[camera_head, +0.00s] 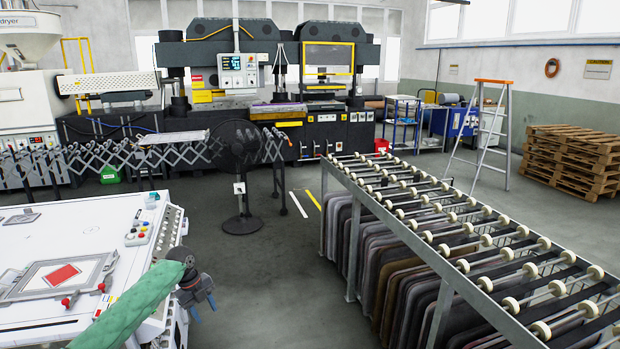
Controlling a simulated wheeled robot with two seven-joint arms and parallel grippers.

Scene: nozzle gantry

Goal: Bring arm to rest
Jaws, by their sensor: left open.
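My left arm, in a green sleeve (140,305), comes in from the bottom left of the head view. Its dark left gripper (203,305) hangs near the right edge of the white machine table (60,230), with blue fingertips pointing down. The gripper is open and I see nothing between its fingers. Whether it touches the table edge is hard to tell. My right arm and right gripper are not in view.
A roller rack (350,190) with several dark hanging panels fills the right. A black fan (238,165) stands mid-floor. A stepladder (510,140) and stacked pallets (575,160) stand at the back right. Grey floor (270,280) between table and rack is clear.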

